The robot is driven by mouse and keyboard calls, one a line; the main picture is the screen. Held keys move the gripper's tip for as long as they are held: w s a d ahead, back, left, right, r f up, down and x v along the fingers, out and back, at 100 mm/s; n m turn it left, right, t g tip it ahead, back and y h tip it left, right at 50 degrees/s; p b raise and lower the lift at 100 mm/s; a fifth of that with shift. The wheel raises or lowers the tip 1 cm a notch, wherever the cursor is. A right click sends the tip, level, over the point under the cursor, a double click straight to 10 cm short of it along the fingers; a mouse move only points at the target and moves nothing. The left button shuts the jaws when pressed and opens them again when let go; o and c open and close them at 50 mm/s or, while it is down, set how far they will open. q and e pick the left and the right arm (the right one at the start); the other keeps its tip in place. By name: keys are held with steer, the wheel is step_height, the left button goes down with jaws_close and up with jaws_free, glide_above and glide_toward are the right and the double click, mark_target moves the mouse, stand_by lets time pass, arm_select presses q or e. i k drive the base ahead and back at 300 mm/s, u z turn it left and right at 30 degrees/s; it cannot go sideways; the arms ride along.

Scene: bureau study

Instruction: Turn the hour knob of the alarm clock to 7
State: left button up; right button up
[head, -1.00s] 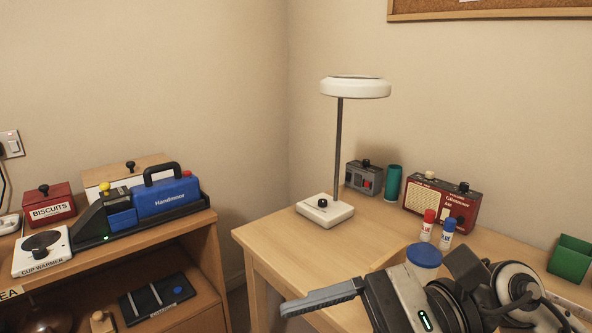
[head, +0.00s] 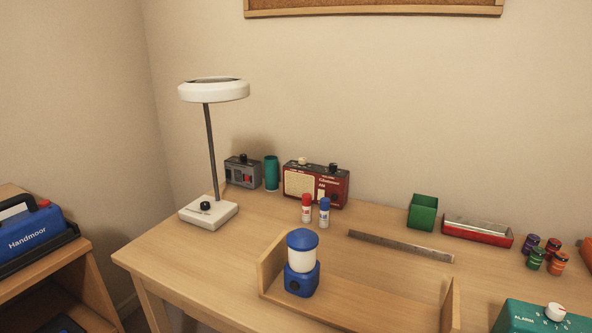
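A teal box labelled ALARM (head: 524,318), which looks like the alarm clock, stands at the lower right of the head view, cut off by the bottom edge. A white knob (head: 555,312) is on its sloping top, with small marks around it that are too small to read. I cannot tell where the knob points. The lower part of the box is out of view. Neither of my grippers is in view.
A wooden tray (head: 447,300) holding a blue lantern (head: 301,281) lies left of the clock. Several small jars (head: 557,264), a red tray (head: 478,232), a green box (head: 422,212), a ruler (head: 400,246), glue sticks, a radio (head: 334,188) and a lamp (head: 208,214) stand behind.

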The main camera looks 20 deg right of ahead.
mark_target(555, 312)
steer(key=z, duration=0.45)
steer(key=k, duration=0.3)
steer(key=u, duration=1.7)
steer(key=k, duration=0.15)
steer(key=z, duration=2.45)
